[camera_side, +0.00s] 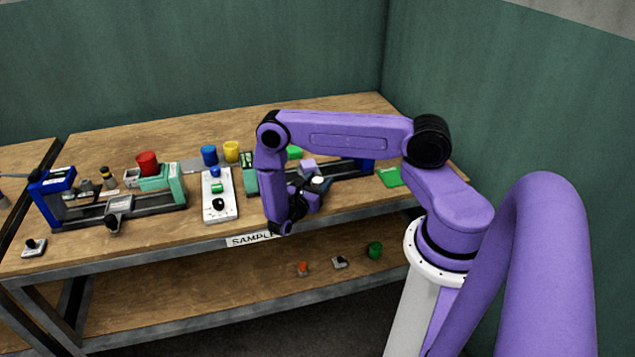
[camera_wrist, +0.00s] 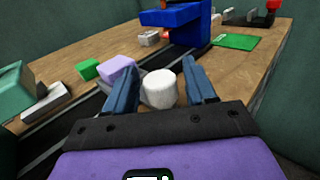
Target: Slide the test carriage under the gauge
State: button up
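A lavender block (camera_side: 307,166) sits on the right-hand rail rig, beside a white round knob (camera_side: 320,182). I take these as part of the carriage, but cannot be sure. In the wrist view the white knob (camera_wrist: 160,88) stands between the two fingers of my gripper (camera_wrist: 162,88), with the lavender block (camera_wrist: 118,68) just beyond the left finger. The fingers are apart, with a visible gap on the right of the knob. A blue end block (camera_wrist: 178,22) rises at the far end of the rails. No gauge is clearly readable. My arm hides part of the rig in the side view.
A second rail rig with a grey slider (camera_side: 119,204) stands at the left. A white control panel (camera_side: 218,196) lies between the rigs.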

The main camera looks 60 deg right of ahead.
grip_shut()
jog(key=w+a, duration=0.9)
jog(key=shift+o, duration=1.2)
grip_release()
jog(key=shift+s, duration=0.1)
jog(key=a, duration=1.7)
jog(key=shift+a, duration=0.2)
